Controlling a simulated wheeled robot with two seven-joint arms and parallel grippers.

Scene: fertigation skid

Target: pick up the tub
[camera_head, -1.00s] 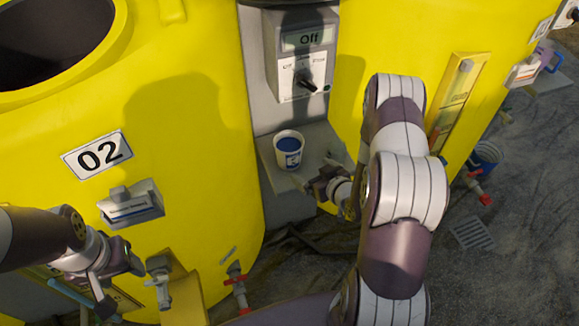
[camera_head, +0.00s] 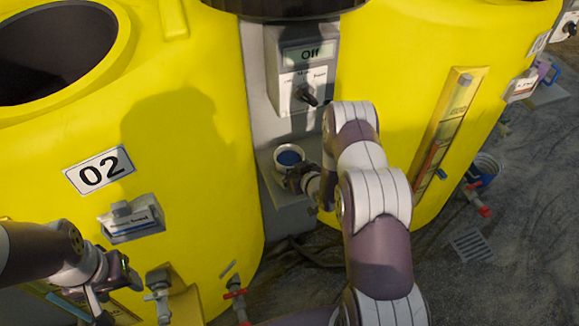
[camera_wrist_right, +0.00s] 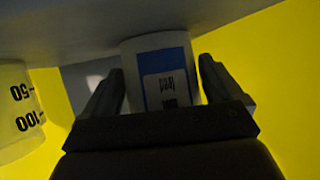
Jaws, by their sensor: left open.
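The tub (camera_head: 289,155) is a small white tub with a blue top and a blue label. It stands upright on a grey shelf (camera_head: 271,181) below the control box. My right gripper (camera_head: 296,178) is at its near side, and the fingers partly hide it in the head view. In the right wrist view the tub (camera_wrist_right: 163,75) is between the two fingers of my right gripper (camera_wrist_right: 162,85), with a narrow gap showing at the right finger. The gripper looks open around it. My left gripper (camera_head: 118,290) is open and empty at the lower left, away from the tub.
Yellow tanks (camera_head: 185,130) stand on both sides of the shelf. The control box (camera_head: 304,75) reading "Off" is above it. Red-handled valves (camera_head: 236,295) stick out low down. A measuring cup (camera_wrist_right: 15,110) is left in the wrist view. A blue bucket (camera_head: 485,168) stands at the right.

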